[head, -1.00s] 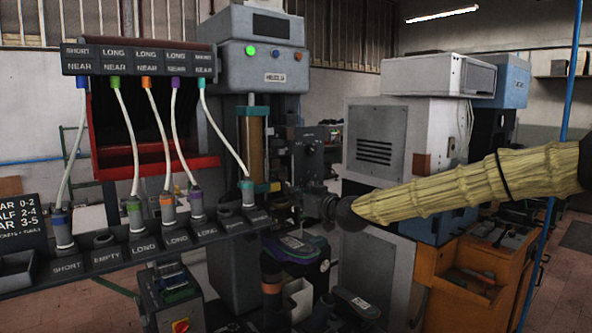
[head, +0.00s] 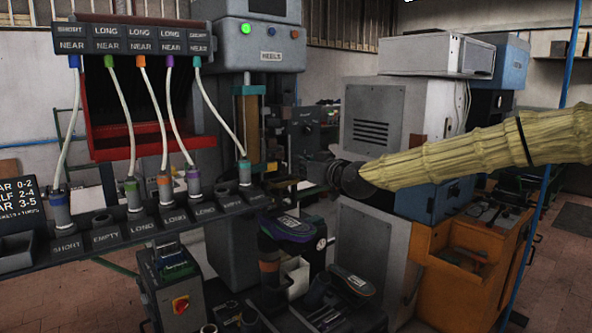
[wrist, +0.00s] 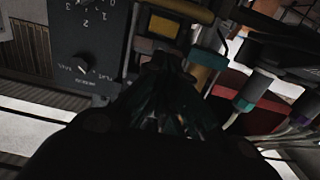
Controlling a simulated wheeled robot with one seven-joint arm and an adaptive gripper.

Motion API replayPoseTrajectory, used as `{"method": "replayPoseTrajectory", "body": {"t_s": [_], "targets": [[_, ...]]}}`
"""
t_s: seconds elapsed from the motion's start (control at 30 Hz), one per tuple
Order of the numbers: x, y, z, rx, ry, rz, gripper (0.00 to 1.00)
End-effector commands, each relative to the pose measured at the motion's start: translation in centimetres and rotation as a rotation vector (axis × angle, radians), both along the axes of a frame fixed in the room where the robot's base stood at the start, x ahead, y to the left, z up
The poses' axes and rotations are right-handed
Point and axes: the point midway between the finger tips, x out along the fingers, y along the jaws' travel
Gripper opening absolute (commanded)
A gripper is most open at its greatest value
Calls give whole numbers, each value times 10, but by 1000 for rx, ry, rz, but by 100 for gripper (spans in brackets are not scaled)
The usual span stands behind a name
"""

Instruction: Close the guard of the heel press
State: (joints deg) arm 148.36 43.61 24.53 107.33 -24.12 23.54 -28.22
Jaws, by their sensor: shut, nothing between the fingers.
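The heel press (head: 262,57) is the tall grey machine left of centre in the head view, with a lit green lamp and a label on its upper housing. A brass-coloured column (head: 247,120) with teal fittings stands below that housing. I cannot tell clearly which part is its guard. My gripper (head: 312,168) is dark, at the end of my yellow-sleeved arm, to the right of the column and partly lost against dark machinery. In the wrist view my gripper (wrist: 167,68) points at a yellowish bar and teal fittings. It is shut and empty.
A labelled rack (head: 120,235) with several coloured plugs on white cables crosses the left front. A red-framed tray (head: 150,148) hangs behind the cables. A dark control panel (wrist: 85,55) is close beside my gripper. An orange cabinet (head: 450,300) and blue post stand right.

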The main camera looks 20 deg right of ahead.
Motion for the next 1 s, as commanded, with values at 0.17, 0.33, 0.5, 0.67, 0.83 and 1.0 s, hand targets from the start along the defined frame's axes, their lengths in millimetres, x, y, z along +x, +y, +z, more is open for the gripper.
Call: {"method": "replayPoseTrajectory", "body": {"t_s": [0.17, 0.33, 0.5, 0.67, 0.83, 1.0], "targets": [[-19, -6, 0, -1, -1, 1, 0], [-36, -13, 2, 0, -2, 0, 0], [-52, -20, 3, 0, -3, -1, 0], [-64, -25, 5, 0, -3, -1, 0], [-70, -28, 5, 0, -2, -2, 0], [-72, -28, 5, -1, -1, -2, 0]]}}
